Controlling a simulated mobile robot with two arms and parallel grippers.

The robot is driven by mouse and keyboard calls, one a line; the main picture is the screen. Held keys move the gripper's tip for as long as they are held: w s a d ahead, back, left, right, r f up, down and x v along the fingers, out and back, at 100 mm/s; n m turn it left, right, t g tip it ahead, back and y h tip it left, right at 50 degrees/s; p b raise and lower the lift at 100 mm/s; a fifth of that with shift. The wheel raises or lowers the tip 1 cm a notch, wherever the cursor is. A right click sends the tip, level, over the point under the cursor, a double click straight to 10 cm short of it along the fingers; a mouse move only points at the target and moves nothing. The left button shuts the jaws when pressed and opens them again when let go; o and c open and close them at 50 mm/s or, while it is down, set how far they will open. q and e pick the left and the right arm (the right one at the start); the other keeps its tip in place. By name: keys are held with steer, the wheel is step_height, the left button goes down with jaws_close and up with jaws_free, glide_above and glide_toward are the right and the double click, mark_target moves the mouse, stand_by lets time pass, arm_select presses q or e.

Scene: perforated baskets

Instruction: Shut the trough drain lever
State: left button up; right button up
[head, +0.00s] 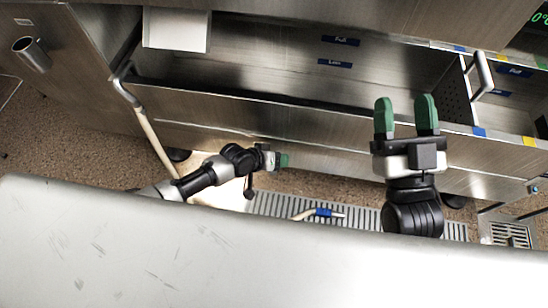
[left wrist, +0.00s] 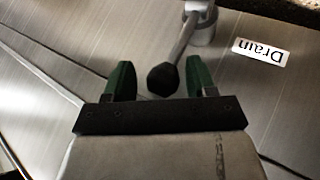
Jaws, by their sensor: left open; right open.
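The drain lever (left wrist: 182,50) shows in the left wrist view as a metal rod with a black knob (left wrist: 163,79). It runs from a round metal fitting (left wrist: 201,22) beside a white label reading "Drain" (left wrist: 261,52), seen upside down. My left gripper (left wrist: 155,80) is open, with the knob between its two green fingers in this view; I cannot tell whether they touch it. In the head view my left gripper (head: 282,160) is low beside the steel front. My right gripper (head: 406,104) is open and empty, in front of the trough's front wall at the right.
The steel trough (head: 260,108) spans the upper middle, with blue labels inside.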

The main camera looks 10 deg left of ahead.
arm_select(q)
steer(key=shift+s+a, duration=0.1)
steer(key=shift+a+r, duration=0.1)
steer(key=shift+r, duration=0.05)
steer(key=p+v, duration=0.5)
steer(key=v, duration=0.5)
arm_select(e)
steer(key=s+d+f+g+h, duration=0.1)
steer(key=f+g+h, duration=0.1)
steer(key=f+g, duration=0.4)
steer(key=s+d+f+g+h, duration=0.2)
steer(key=f+g, duration=0.5)
steer(key=shift+s+d+f+m, duration=0.2)
steer(key=shift+s+f+m, duration=0.1)
steer(key=shift+f, duration=0.1)
arm_select(q)
steer(key=shift+s+r, duration=0.15)
